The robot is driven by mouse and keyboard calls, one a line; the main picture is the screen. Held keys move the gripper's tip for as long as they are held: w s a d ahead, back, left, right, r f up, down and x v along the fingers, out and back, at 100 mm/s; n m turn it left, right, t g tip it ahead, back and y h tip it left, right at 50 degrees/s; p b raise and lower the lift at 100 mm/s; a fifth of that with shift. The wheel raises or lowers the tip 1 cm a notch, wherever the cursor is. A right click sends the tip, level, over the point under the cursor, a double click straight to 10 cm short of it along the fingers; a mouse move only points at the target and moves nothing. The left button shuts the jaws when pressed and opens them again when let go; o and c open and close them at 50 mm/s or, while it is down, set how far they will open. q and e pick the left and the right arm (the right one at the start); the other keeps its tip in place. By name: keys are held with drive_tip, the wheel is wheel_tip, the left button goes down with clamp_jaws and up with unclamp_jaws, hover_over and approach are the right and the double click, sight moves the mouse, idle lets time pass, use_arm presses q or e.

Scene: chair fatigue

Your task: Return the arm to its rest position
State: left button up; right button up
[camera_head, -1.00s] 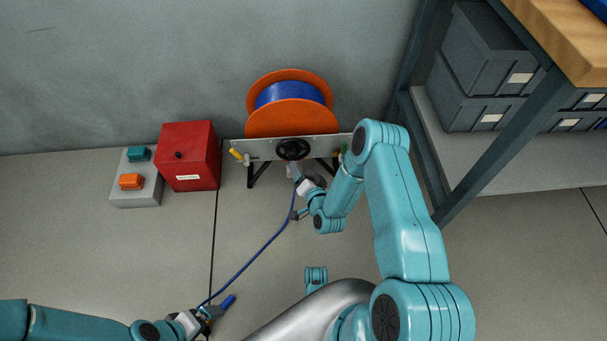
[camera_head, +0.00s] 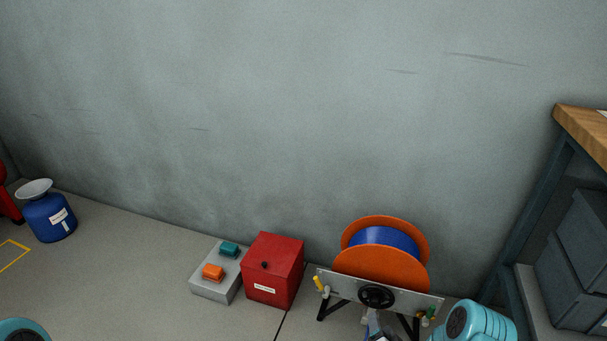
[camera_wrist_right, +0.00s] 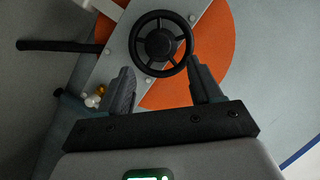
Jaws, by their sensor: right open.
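My right gripper (camera_wrist_right: 159,68) is open in the right wrist view, with one finger on each side and no object held between them. The black handwheel (camera_wrist_right: 161,44) of the reel stand shows just beyond the fingertips; I cannot tell if they touch. In the head view the right gripper (camera_head: 372,325) is partly visible at the bottom edge, below the handwheel (camera_head: 376,296). A teal link of my right arm (camera_head: 480,322) is at the lower right. Only a teal piece of my left arm (camera_head: 22,331) shows at the lower left; the left gripper is out of view.
The orange cable reel (camera_head: 381,268) with blue cable stands against the wall. Left of it are a red box (camera_head: 273,270) and a grey box (camera_head: 215,292) with teal and orange blocks. A blue container (camera_head: 49,216) stands far left, shelving (camera_head: 520,250) at right.

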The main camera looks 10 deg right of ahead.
drive_tip(key=w+a+r+n+t+y, duration=0.1)
drive_tip(key=w+a+r+n+y, duration=0.1)
drive_tip(key=w+a+r, duration=0.35)
drive_tip(key=s+a+r+n+g+y, duration=0.1)
drive_tip(key=s+a+n+g+y, duration=0.2)
drive_tip(key=s+a, duration=0.45)
drive_tip(key=s+a+f+n+g+y, duration=0.1)
drive_tip(key=s+a+f+n+g, duration=0.3)
drive_tip(key=s, duration=0.6)
drive_tip(key=s+a+g+y, duration=0.1)
drive_tip(key=s+a+g, duration=0.2)
drive_tip(key=s+g, duration=0.6)
drive_tip(key=s+r+p, duration=0.2)
drive_tip(key=r+p, duration=1.3)
drive_tip(key=s+r+n+t+p, duration=0.1)
drive_tip(key=r+p, duration=1.4)
drive_tip(key=shift+s+a+y, duration=0.3)
drive_tip(key=shift+s+a, duration=0.05)
drive_tip(key=shift+a, duration=0.05)
